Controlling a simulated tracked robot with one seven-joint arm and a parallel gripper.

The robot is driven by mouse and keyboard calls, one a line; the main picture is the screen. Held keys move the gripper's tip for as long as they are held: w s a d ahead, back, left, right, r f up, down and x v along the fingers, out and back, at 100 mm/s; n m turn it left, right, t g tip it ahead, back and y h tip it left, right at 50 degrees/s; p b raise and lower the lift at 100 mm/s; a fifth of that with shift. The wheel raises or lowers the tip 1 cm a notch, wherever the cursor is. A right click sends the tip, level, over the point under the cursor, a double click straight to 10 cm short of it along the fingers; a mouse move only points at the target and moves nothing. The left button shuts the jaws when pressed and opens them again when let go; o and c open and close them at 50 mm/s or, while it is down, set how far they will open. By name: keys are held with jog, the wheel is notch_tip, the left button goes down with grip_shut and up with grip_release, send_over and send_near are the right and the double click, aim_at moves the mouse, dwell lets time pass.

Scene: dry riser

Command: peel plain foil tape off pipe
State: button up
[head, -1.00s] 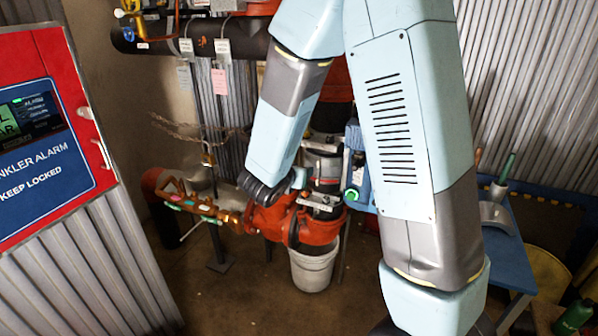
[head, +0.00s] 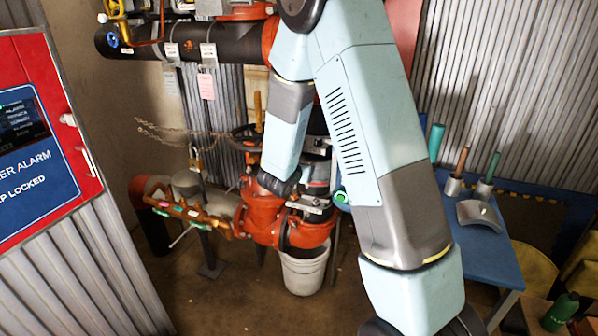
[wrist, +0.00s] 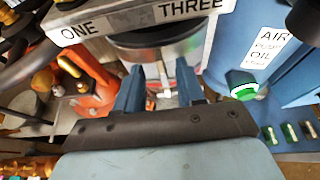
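In the wrist view my gripper (wrist: 159,82) has its two blue fingers apart, pointing at a silvery upright surface below a dark round collar (wrist: 155,42). A small white piece (wrist: 166,93) shows between the fingers; I cannot tell whether it is foil tape. No contact is clear. In the head view the end of my arm is down beside the orange-red valve (head: 262,212), and the fingers are hidden. A pipe section (head: 317,172) with a grey band stands just right of it. I cannot pick out the plain foil tape with certainty.
A plate marked ONE and THREE (wrist: 130,18) overhangs the fingers. A blue housing (wrist: 262,60) with a green-tipped fitting (wrist: 243,87) is close on the right. A white bucket (head: 304,272) stands below the valve. A blue table (head: 480,250) is at right, a red alarm cabinet (head: 35,150) at left.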

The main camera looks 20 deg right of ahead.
jog(key=shift+w+d+f, duration=0.15)
jog(key=shift+w+d, duration=0.05)
jog(key=shift+w, duration=0.05)
grip_shut()
dwell(0.3)
jog(key=c, duration=0.6)
grip_release()
jog(key=shift+c, duration=0.2)
jog(key=shift+s+a, duration=0.1)
jog(key=shift+a, duration=0.05)
grip_shut()
jog(key=shift+s+a, duration=0.3)
jog(key=shift+s, duration=0.1)
jog(key=s+a, duration=0.4)
jog(key=s, duration=0.2)
jog(key=shift+a, duration=0.2)
jog(key=shift+s, duration=0.1)
